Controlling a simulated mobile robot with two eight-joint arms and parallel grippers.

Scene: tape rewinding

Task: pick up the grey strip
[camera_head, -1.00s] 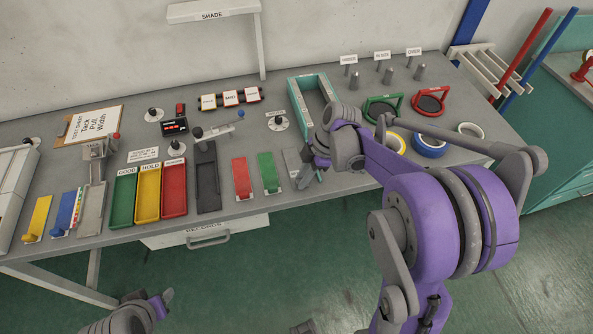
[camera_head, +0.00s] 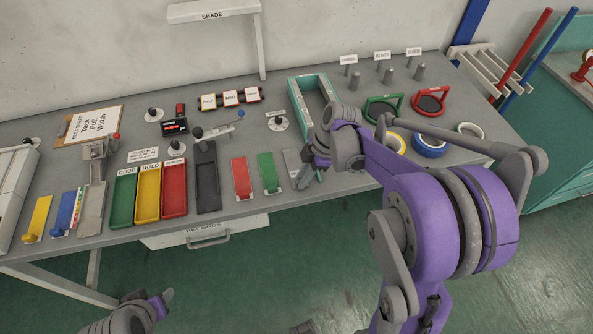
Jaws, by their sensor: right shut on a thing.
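The grey strip (camera_head: 291,158) lies at the front of the bench, right of the green strip (camera_head: 268,171) and the red strip (camera_head: 242,177). My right gripper (camera_head: 308,177) is at the near right end of the grey strip, low over the bench, and is shut on it. The wrist and fingers hide part of the strip, and I cannot tell whether it is clear of the bench top. My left gripper (camera_head: 162,301) is low at the bottom left, below the bench edge and far from the strips; its jaws are too unclear to judge.
Green (camera_head: 124,200), yellow (camera_head: 148,194) and red (camera_head: 173,190) trays and a dark block (camera_head: 207,180) stand to the left. A teal-edged bin (camera_head: 296,96) is behind my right gripper. Tape rolls, such as the blue one (camera_head: 430,147), lie to the right.

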